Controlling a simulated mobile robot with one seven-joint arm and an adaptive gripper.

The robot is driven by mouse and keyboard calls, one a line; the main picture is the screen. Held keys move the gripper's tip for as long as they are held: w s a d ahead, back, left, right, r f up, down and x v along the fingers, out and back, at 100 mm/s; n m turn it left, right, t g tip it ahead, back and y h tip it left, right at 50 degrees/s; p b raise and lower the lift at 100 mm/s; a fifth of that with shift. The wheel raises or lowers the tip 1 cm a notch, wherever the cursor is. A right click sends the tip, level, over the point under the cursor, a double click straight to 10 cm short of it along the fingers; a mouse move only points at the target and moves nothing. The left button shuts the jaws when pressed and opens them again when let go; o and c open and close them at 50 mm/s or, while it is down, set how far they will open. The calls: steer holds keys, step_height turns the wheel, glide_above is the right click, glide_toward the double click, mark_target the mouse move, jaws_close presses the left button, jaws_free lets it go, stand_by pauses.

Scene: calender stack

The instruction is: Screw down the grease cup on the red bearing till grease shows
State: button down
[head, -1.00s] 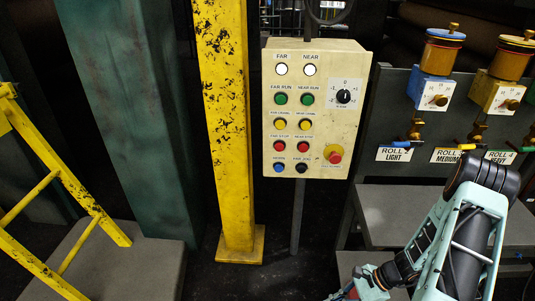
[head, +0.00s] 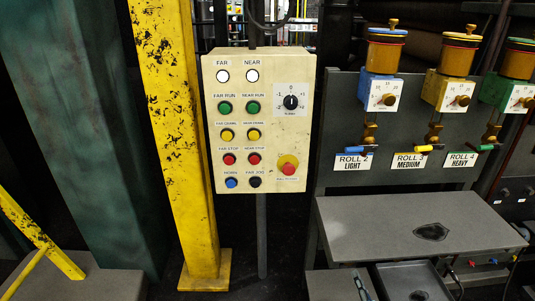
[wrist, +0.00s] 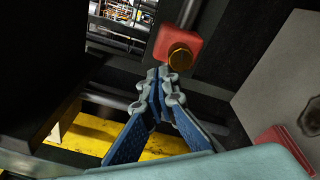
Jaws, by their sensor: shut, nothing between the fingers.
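In the wrist view a red block-shaped bearing housing (wrist: 178,42) sits on a grey shaft. A round brass grease cup (wrist: 181,56) sits on its near face. My gripper (wrist: 163,80) is shut and empty, its blue-padded fingers pointing up the picture. The fingertips show just below and left of the cup, and I cannot tell whether they touch it. No grease is visible at the cup. The red bearing does not show in the head view.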

steer(key=w+d+m+h+b, duration=0.1)
steer(key=w+d+b, duration=0.1)
steer(key=w, duration=0.5)
steer(key=shift+d+f+m+h, duration=0.15)
steer(key=shift+f+m+h, duration=0.15)
steer(key=shift+m, duration=0.1)
steer(key=shift+f+b, duration=0.25)
steer(key=shift+b, duration=0.1)
stand_by(0.5)
steer(key=shift+f, duration=0.2)
steer(key=s+d+p, duration=0.1)
steer(key=s, duration=0.5)
steer(key=shift+d+f, duration=0.15)
steer(key=shift+d, duration=0.2)
stand_by(0.6)
